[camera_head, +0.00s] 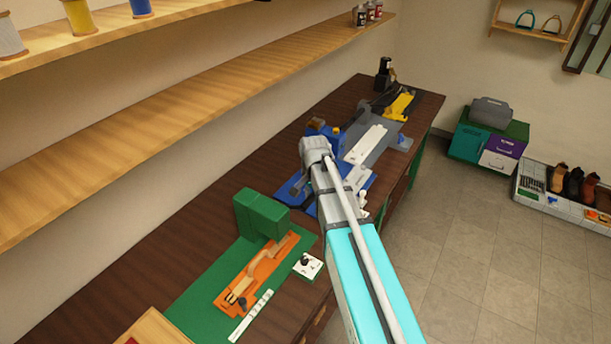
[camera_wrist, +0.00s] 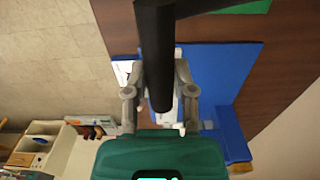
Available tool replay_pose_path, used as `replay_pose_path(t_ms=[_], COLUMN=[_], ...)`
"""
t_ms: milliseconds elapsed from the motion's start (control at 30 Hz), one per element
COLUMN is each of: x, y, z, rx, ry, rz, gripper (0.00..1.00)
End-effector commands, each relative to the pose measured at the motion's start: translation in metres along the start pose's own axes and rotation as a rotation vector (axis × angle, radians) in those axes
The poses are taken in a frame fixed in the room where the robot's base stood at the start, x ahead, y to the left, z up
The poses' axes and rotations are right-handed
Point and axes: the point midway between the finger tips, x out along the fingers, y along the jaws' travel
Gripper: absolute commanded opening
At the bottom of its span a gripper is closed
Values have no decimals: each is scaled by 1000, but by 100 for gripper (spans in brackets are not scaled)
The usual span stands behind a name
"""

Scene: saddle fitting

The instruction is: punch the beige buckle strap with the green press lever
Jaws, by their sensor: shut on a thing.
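The green press (camera_head: 262,213) stands on a green base at the near part of the bench in the head view. The beige buckle strap (camera_head: 262,262) lies on an orange plate (camera_head: 222,298) in front of the press block. In the wrist view my gripper (camera_wrist: 160,108) is shut on a thick black bar (camera_wrist: 154,45) that looks like a lever handle. The bar runs up and bends to the upper right, towards a green patch (camera_wrist: 250,7). Where it joins the press is out of sight. In the head view my arm hides the gripper and the bar.
A blue fixture (camera_wrist: 228,75) lies below my gripper in the wrist view. A white block with a black knob (camera_head: 308,267) and a marked white strip (camera_head: 250,316) sit by the press. A wooden shelf (camera_head: 170,105) overhangs the bench. Floor (camera_head: 470,235) is clear at right.

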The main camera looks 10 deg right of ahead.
Motion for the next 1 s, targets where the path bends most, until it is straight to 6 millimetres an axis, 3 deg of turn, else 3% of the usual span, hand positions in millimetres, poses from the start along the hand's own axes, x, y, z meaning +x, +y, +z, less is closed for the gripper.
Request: replay_pose_path(t_ms=[567,1000], x=[-5,-20], y=[-2,-15], z=[1,0], rx=[1,0], ry=[-2,-2], rz=[2,0], gripper=[6,6])
